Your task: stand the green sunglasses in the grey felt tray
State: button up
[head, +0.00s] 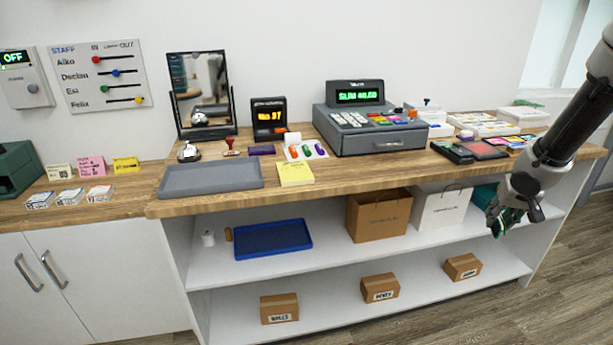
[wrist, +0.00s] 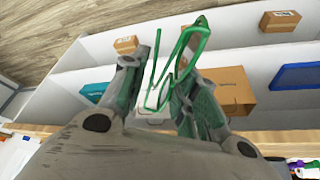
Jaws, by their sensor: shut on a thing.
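My gripper (head: 510,214) hangs at the right, in front of the shelf unit and below the countertop level. It is shut on the green sunglasses (wrist: 192,30), which show between and beyond the fingers in the wrist view. In the head view only a small dark green part of the sunglasses (head: 497,230) shows under the fingers. The grey tray (head: 210,180) lies on the counter at the left, far from my gripper, and looks empty. I cannot tell from its surface whether it is felt.
A yellow note pad (head: 295,174) lies right of the grey tray, and a mirror (head: 200,95) and bell (head: 188,152) stand behind it. A cash register (head: 368,130) stands mid-counter. Below are a blue tray (head: 273,239), a brown bag (head: 378,215) and a white bag (head: 440,207).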

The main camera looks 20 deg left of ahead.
aim_at(213, 178)
jog(key=k+j+u, duration=0.1)
jog(key=u, duration=0.4)
jog(key=j+u, duration=0.1)
jog(key=u, duration=0.4)
jog(key=k+j+u, duration=0.1)
jog(key=u, duration=0.4)
jog(key=j, duration=0.1)
